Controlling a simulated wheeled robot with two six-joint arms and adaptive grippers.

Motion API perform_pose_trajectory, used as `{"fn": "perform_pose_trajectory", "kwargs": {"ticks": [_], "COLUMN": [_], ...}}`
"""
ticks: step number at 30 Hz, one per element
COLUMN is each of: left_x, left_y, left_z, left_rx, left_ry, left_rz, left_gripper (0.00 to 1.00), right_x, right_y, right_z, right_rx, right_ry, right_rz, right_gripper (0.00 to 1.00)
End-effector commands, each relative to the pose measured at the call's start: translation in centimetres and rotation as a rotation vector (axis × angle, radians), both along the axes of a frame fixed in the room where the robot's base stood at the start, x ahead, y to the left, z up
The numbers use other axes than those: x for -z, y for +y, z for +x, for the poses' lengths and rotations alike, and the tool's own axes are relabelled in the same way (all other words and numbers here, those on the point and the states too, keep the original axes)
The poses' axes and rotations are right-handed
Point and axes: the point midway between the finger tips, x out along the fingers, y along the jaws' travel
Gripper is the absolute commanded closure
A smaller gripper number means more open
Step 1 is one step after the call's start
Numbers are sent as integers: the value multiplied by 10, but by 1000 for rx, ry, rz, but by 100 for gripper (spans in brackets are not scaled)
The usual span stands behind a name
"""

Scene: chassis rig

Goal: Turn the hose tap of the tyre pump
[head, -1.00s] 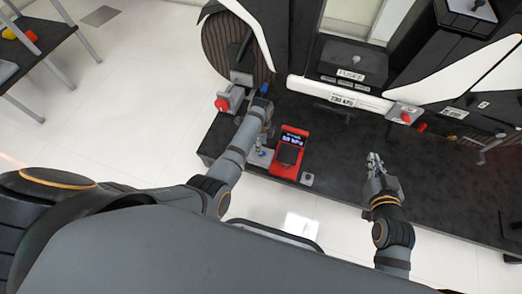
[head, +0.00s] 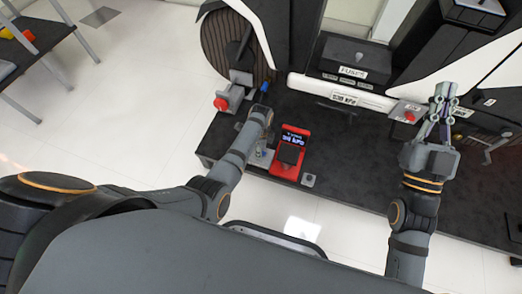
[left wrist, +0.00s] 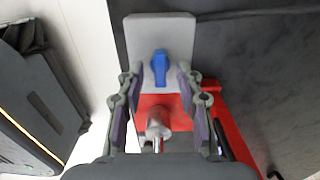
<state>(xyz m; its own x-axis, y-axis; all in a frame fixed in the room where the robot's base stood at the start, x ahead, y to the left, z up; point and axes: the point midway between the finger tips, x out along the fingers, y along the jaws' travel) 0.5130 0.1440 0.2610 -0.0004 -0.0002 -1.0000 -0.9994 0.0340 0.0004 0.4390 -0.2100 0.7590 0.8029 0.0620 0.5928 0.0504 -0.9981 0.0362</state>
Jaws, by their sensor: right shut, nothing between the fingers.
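The red tyre pump (head: 287,168) stands on the dark bench, with a lit display on top. A small grey plate with a blue lever (head: 260,153) lies just left of it, partly hidden by my left arm. In the left wrist view the blue lever (left wrist: 160,68) stands on the grey plate (left wrist: 185,30), ahead of my fingertips. My left gripper (left wrist: 160,90) is open there, its fingers apart with a round metal stub (left wrist: 158,122) between them; contact cannot be told. My right gripper (head: 444,97) is shut and empty, raised at the right.
A grey box with a red knob (head: 407,113) is left of my right gripper. A red-knobbed grey fixture (head: 223,103) stands at the bench's left end, with another blue part (head: 264,87) beside it.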

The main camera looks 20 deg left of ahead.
Motion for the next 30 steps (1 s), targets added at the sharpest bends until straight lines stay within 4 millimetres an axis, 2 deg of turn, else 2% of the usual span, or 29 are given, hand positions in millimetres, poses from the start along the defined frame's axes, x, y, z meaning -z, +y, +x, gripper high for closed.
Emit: {"fn": "perform_pose_trajectory", "kwargs": {"ticks": [6, 15, 23, 30], "left_x": [5, 5, 5, 5], "left_y": [0, 0, 0, 0], "left_z": [0, 0, 0, 0], "left_rx": [0, 0, 0, -1], "left_ry": [-1, 0, 0, 0], "left_rz": [0, 0, 0, 0], "left_gripper": [64, 64, 98, 100], "right_x": [-21, -24, -24, -24], "right_y": [1, 1, 1, 1], "right_z": [-12, -14, -14, -14], "right_rx": [-3, -3, -3, -3], "right_ry": [-103, -118, -117, -116], "right_rz": [-3, -3, -3, -3], "right_gripper": [100, 100, 100, 100]}}
